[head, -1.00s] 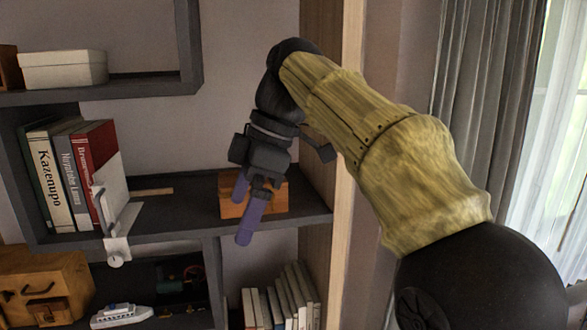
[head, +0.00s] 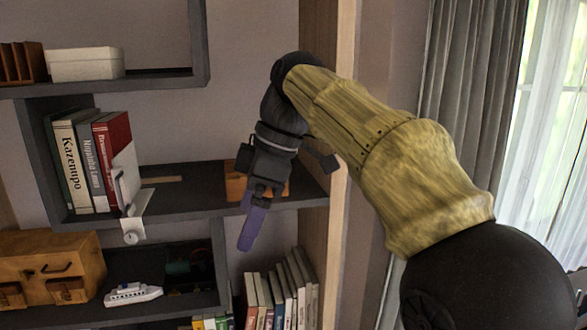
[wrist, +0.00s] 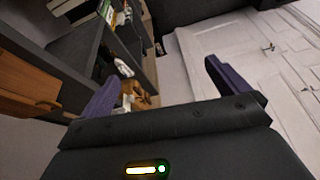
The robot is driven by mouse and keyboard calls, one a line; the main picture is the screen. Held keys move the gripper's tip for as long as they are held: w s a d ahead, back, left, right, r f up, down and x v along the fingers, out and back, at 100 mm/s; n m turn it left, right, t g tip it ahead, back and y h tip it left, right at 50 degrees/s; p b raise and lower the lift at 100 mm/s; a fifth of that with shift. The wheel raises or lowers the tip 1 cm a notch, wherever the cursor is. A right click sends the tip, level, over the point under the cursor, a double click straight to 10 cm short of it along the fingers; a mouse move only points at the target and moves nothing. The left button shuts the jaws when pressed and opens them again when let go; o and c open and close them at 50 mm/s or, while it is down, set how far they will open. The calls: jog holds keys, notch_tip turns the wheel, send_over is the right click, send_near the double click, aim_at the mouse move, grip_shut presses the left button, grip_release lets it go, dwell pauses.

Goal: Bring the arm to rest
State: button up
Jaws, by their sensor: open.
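My gripper (head: 248,222) hangs pointing downward in front of the shelf unit in the head view, its purple fingers below a dark body. In the wrist view my gripper (wrist: 158,85) shows its two purple fingers wide apart with nothing between them. It is open and empty. My arm reaches in from the lower right of the head view and bends down at the wrist. In the head view the gripper overlaps an orange-brown wooden box (head: 236,186) on the middle shelf and partly hides it. I cannot tell how far apart they are.
The middle shelf (head: 190,198) holds upright books (head: 82,165) and a white holder (head: 133,212). A curtain (head: 460,110) hangs at right. A white door (wrist: 240,50) shows in the wrist view.

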jog(key=w+d+f+m+t+h+b, duration=0.1)
jog(key=d+f+m+b, duration=0.25)
jog(key=f, duration=0.65)
jog(key=w+d+f+m+t+h+b, duration=0.15)
jog(key=d+f+m, duration=0.25)
jog(key=f, duration=0.5)
jog(key=w+d+f+m+b, duration=0.1)
jog(key=d+f+m+b, duration=0.3)
jog(key=f, duration=0.6)
jog(key=s+d+f+m+h+b, duration=0.1)
jog(key=s+d+f+m+b, duration=0.2)
jog(key=f, duration=0.7)
jog(key=s+d+f+m+h+b, duration=0.1)
jog(key=s+d+f+m+b, duration=0.2)
jog(key=f, duration=0.8)
jog(key=s+d+m+t, duration=0.1)
jog(key=s+d+m, duration=0.1)
jog(key=s+d, duration=0.2)
jog(key=shift+s+d, duration=0.25)
jog(key=shift+s, duration=0.1)
